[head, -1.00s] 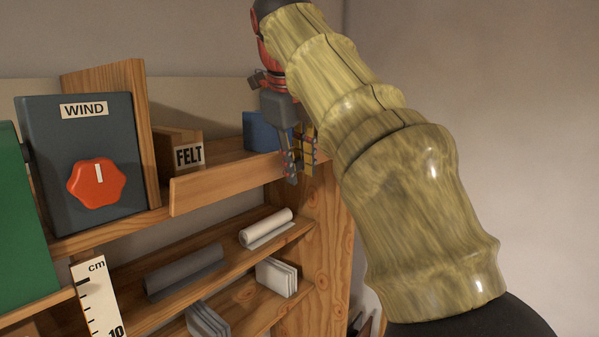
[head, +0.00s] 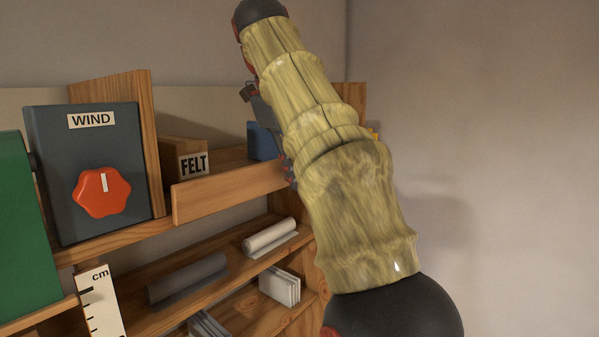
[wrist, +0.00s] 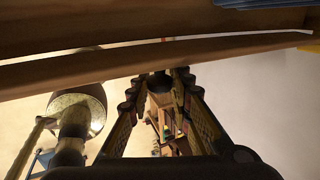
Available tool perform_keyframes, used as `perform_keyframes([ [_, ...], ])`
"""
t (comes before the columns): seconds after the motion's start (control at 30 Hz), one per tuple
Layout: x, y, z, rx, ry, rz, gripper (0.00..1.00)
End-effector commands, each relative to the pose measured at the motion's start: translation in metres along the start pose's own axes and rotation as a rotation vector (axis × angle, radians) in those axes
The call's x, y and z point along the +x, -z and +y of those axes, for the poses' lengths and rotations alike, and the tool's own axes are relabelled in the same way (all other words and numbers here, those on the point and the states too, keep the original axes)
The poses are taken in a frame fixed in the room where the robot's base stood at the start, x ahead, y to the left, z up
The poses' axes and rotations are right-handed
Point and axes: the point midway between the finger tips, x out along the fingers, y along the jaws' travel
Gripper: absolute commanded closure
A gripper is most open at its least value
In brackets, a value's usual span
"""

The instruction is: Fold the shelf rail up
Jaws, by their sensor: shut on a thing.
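The shelf rail (head: 230,192) is a plain wooden board along the front of the upper shelf, below the FELT box. Its face stands upright in the head view, and its right end is hidden behind my arm. In the wrist view a long wooden bar, apparently the rail (wrist: 60,71), crosses above my fingers. My gripper (wrist: 162,78) has its fingertips close together at the bar's lower edge, shut on what looks like the rail. In the head view only a little of my gripper (head: 289,172) shows at the rail's right part; the contact is hidden.
The WIND box (head: 92,155) with a red knob stands left of the rail. The FELT box (head: 193,165) and a blue object (head: 262,141) sit behind it. A white roll (head: 270,236) and cards (head: 280,287) lie on lower shelves. The right side is bare wall.

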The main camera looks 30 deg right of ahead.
Motion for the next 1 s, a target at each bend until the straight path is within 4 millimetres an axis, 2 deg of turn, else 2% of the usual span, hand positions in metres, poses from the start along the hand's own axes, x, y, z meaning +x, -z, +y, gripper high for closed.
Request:
perform_keyframes([
  [0.33,0.0005,-0.0003,0.0002,0.000,-0.001,0.000,0.62],
  [1.0,0.0009,0.0029,0.0005,0.015,0.000,-0.033,0.62],
])
